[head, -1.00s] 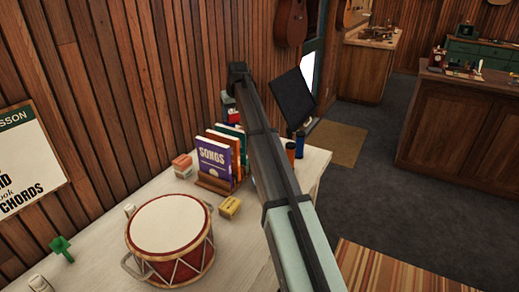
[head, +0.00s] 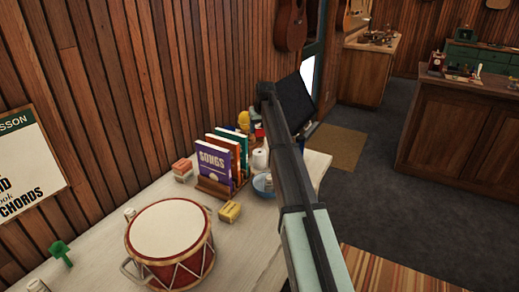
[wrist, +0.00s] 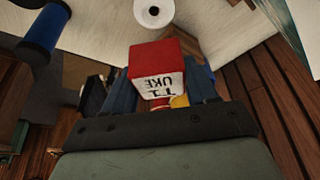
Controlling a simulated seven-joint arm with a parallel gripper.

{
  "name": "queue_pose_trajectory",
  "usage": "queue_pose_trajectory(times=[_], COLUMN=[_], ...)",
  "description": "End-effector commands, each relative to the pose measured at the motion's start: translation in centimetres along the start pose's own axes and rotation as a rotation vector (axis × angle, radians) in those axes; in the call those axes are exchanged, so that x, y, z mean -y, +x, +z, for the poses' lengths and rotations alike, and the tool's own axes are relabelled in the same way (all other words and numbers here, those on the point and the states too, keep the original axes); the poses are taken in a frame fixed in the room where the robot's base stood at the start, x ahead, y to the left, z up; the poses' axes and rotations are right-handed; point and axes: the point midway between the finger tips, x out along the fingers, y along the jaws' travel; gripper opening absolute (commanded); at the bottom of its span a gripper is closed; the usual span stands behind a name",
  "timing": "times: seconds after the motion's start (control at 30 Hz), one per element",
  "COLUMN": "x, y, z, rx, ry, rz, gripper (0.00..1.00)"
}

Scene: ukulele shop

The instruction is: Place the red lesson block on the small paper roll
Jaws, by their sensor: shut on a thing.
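The red lesson block (wrist: 158,54) is in the wrist view, with a red face and a white face bearing black letters. My gripper (wrist: 166,80) is shut on it, one finger on each side. The small paper roll (wrist: 153,11) is white with a dark centre hole, apart from the block at the top of the wrist view. In the head view the paper roll (head: 260,159) stands on the table beside the books, close to my arm. My arm hides most of the gripper there; a small red patch beside it may be the block.
Books in a wooden rack (head: 215,188) stand left of the roll, and a blue bowl (head: 263,184) sits in front of it. A yellow box (head: 229,211) and a drum (head: 170,243) are nearer. A blue cylinder (wrist: 42,34) shows in the wrist view.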

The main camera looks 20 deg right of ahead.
Motion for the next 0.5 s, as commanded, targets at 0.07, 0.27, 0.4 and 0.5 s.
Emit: queue_pose_trajectory(times=[0.07, 0.27, 0.4, 0.5], x=[0.0, 0.0, 0.0, 0.0], y=[1.2, 4.1, 4.9, 5.7], z=[0.6, 1.8, 2.1, 2.5], rx=[0.003, 0.003, 0.0, 0.002], ry=[0.0, 0.0, -0.001, -0.001], rz=[0.0, -0.001, 0.0, 0.0], gripper=[0.27, 0.27, 0.27, 0.27])
